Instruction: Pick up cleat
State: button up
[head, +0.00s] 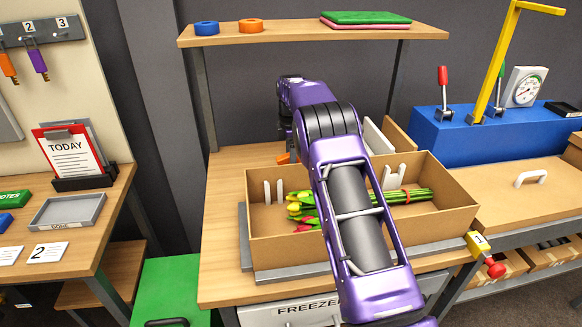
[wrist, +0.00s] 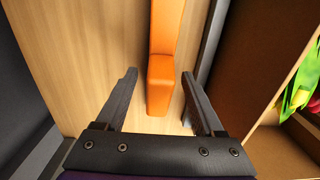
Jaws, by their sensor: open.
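The orange bar (wrist: 163,85), which I take to be the cleat, lies on the wooden bench top. In the wrist view it runs up the picture, with a squared block at its near end. My gripper (wrist: 158,74) is open, with one dark finger on each side of the bar and visible gaps between. I cannot tell how far above the bench the fingertips are. In the head view only a small orange piece (head: 284,158) shows behind the cardboard box, left of my arm. My fingers are not clearly visible there.
The open cardboard box (head: 283,236) holds tulips (head: 410,196) and white upright brackets (head: 273,192), close to the right of my gripper. A shelf (head: 290,36) is overhead. A blue machine (head: 445,140) stands right. Bench top left of the bar is clear.

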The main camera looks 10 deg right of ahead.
grip_shut()
dwell(0.4)
